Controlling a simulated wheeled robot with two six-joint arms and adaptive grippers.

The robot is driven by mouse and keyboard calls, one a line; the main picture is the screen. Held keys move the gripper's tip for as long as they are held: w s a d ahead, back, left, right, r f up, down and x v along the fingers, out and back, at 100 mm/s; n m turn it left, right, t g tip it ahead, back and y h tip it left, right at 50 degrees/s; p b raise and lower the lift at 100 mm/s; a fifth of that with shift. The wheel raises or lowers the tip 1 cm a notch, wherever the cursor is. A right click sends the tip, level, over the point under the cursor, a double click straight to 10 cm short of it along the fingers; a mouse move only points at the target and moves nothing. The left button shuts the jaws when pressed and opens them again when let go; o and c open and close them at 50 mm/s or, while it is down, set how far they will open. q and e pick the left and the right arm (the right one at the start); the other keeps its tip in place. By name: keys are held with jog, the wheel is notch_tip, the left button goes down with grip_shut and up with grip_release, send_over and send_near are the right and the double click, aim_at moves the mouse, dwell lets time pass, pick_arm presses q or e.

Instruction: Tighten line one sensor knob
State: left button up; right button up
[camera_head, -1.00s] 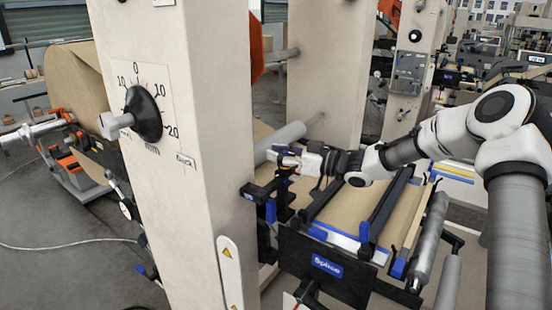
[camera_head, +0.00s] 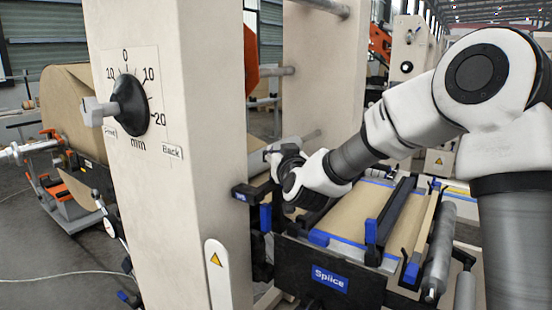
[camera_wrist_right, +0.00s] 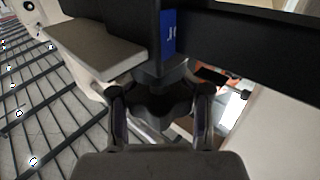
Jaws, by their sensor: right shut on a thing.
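A dark lobed knob (camera_wrist_right: 158,103) sits under a black bracket in the right wrist view. My right gripper (camera_wrist_right: 160,118) is shut on this knob, one finger on each side. A blue label (camera_wrist_right: 169,32), partly cut off, is on the bracket just above the knob. In the head view my right arm reaches from the right to a black bracket (camera_head: 243,192) beside the cream column. The knob and fingertips are hidden there behind my wrist. My left gripper is not in view.
The cream column (camera_head: 195,200) with a black dial (camera_head: 136,106) stands left of my wrist. A splice table with a black "Splice" plate (camera_head: 330,280) and rollers (camera_head: 432,255) lies below and right of my arm. A kraft roll (camera_head: 70,95) stands at far left.

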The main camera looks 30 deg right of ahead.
jog(key=m+g+h+p, duration=0.1)
jog(key=h, duration=0.1)
jog(key=r+m+g+h+p, duration=0.1)
jog(key=m+h, duration=0.1)
jog(key=shift+s+d, duration=0.1)
jog(key=shift+d, duration=0.1)
jog(key=shift+d+f+m+g+h+p, duration=0.1)
jog(key=shift+d+m+g+h+p, duration=0.05)
jog(key=shift+m+g+h+p, duration=0.7)
jog(key=shift+s+f+h, duration=0.1)
jog(key=shift+h, duration=0.25)
jog(key=shift+c, duration=0.2)
jog(key=o, duration=1.2)
jog(key=shift+c, duration=0.2)
jog(key=shift+s, duration=0.25)
